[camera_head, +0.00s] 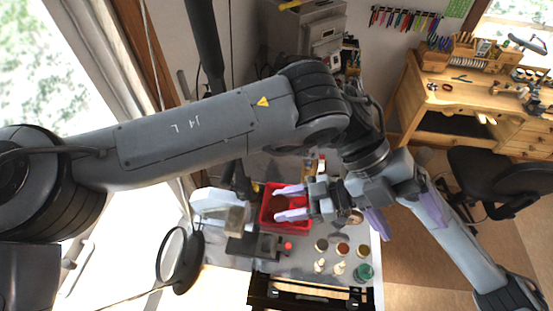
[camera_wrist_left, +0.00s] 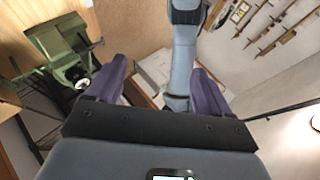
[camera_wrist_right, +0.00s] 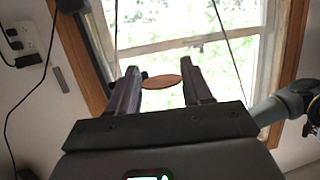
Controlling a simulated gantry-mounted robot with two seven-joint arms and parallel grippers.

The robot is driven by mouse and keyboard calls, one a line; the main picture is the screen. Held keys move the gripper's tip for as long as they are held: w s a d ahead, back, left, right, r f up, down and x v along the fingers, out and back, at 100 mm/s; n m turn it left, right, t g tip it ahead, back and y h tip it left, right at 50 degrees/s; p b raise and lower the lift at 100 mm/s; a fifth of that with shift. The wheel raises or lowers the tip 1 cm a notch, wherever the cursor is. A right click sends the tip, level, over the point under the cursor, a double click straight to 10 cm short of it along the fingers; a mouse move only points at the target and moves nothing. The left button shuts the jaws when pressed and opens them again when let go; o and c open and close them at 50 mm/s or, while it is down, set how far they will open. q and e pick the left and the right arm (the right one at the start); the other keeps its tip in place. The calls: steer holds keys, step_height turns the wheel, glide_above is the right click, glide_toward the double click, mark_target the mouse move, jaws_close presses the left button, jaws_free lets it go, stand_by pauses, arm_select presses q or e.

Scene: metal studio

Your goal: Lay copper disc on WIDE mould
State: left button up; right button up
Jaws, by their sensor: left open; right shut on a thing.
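The copper disc (camera_wrist_right: 163,81) is a thin reddish-brown round, seen nearly edge-on between the fingers of my right gripper (camera_wrist_right: 160,88) in the right wrist view. That gripper is shut on it. In the head view my right gripper (camera_head: 281,203) points left, over or beside the red tray (camera_head: 266,226). My left gripper (camera_head: 408,208) is open, further right in the head view, with my right arm's link passing across its opening. No mould can be named as the WIDE one with certainty. A dark block (camera_head: 268,245) and a beige block (camera_head: 235,221) stand near the red tray.
Several small round dishes (camera_head: 342,249) and a green jar (camera_head: 363,273) stand on the bench at front right of the tray. A round magnifier (camera_head: 173,255) stands at left. A wooden workbench (camera_head: 455,95) and black chair (camera_head: 490,180) are at far right. My left arm crosses above.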

arm_select(q)
steer(key=w+a+f+n+t+y, duration=0.1)
steer(key=w+a+f+t+y, duration=0.25)
steer(key=w+a, duration=0.3)
step_height(320, 180, up, 2)
steer(key=n+t+y, duration=0.2)
steer(key=t+y, duration=0.2)
glide_above(276, 202)
steer(key=shift+h, duration=0.25)
step_height(276, 202, down, 11)
steer(key=shift+a, duration=0.15)
steer(key=c, duration=1.1)
steer(key=shift+c, duration=0.5)
arm_select(e)
steer(key=o, duration=1.1)
steer(key=shift+d, duration=0.1)
